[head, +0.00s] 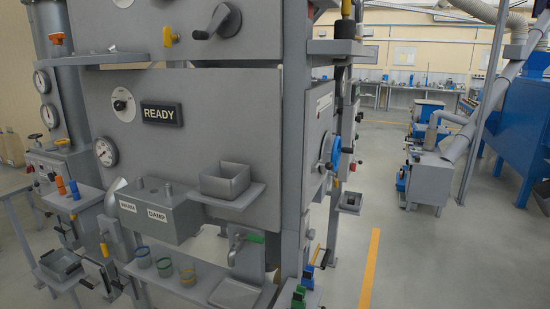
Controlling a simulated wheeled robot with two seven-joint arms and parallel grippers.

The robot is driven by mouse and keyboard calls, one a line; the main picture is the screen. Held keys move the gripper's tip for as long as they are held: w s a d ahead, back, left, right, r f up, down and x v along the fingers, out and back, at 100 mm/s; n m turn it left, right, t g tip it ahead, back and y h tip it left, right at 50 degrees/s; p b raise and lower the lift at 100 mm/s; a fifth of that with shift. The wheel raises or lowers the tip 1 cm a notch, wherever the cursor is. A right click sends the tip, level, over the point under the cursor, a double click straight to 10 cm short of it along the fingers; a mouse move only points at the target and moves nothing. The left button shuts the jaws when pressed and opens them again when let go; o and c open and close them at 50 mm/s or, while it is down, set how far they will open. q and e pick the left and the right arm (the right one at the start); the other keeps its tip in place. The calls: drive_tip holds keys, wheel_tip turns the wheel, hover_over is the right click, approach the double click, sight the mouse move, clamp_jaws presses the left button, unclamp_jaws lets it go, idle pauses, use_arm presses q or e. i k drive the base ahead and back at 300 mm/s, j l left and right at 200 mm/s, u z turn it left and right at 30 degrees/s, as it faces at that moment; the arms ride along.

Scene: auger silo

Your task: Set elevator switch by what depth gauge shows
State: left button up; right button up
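A round white-faced gauge (105,151) is on the left part of the large grey panel (215,120); its needle reading is too small to make out. Above it on the same panel is a round white dial with a small dark knob (121,104), which looks like a selector switch; its setting cannot be read. A black display (161,114) beside it reads "READY". I cannot tell for certain which of these are the depth gauge and the elevator switch, as no such labels are legible. Neither of my grippers is in view.
Open floor (415,240) lies to the right.

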sight(52, 176)
drive_tip(key=u, duration=1.3)
